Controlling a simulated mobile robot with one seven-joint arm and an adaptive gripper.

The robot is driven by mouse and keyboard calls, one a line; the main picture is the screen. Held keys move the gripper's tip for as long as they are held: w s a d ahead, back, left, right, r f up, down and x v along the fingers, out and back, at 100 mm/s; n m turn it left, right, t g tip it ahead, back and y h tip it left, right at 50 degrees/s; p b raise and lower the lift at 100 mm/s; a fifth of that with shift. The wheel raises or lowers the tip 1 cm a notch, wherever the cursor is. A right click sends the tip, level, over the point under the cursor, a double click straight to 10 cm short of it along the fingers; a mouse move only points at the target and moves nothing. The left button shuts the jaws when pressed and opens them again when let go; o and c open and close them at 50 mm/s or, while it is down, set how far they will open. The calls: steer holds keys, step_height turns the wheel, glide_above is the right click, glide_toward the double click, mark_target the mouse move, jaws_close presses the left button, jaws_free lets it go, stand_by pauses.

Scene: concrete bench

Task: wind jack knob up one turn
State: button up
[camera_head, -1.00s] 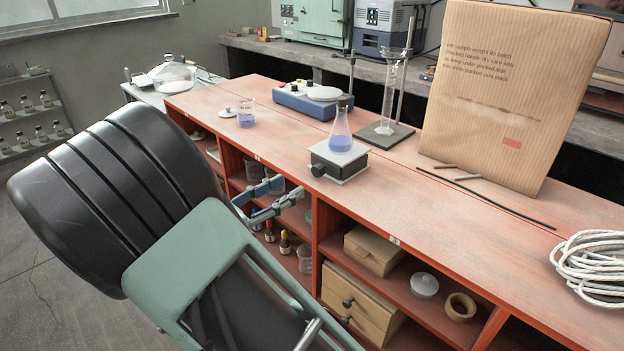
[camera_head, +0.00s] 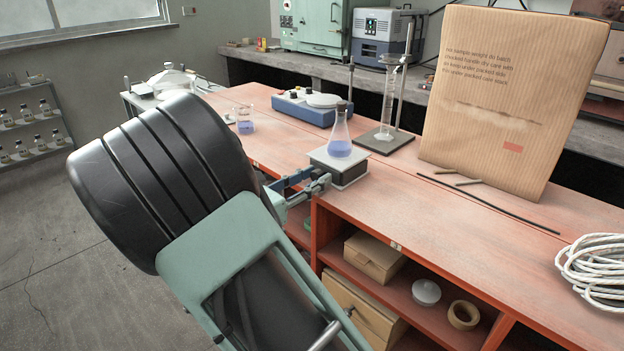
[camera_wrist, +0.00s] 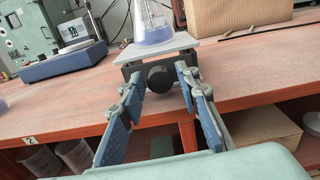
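The lab jack (camera_head: 351,173) stands near the front edge of the red bench, with a pale top plate and a dark body. Its dark round knob (camera_wrist: 159,76) faces my gripper in the wrist view. A conical flask with blue liquid (camera_head: 340,140) stands upright on the plate. My gripper (camera_wrist: 159,80) is open, one blue-padded finger on each side of the knob in the picture, with a gap at both sides. I cannot tell whether the fingertips reach past the knob's face. In the head view my gripper (camera_head: 315,181) is close to the jack and hides the knob.
The bench front (camera_head: 400,215) has open shelves below my gripper. A blue stirrer (camera_head: 305,108) and a stand with a cylinder (camera_head: 384,138) are behind the jack.

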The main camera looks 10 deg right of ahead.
jaws_close()
steer(key=shift+m, duration=1.6)
steer(key=shift+o, duration=2)
jaws_free()
steer(key=shift+a, duration=0.1)
steer(key=v, duration=1.2)
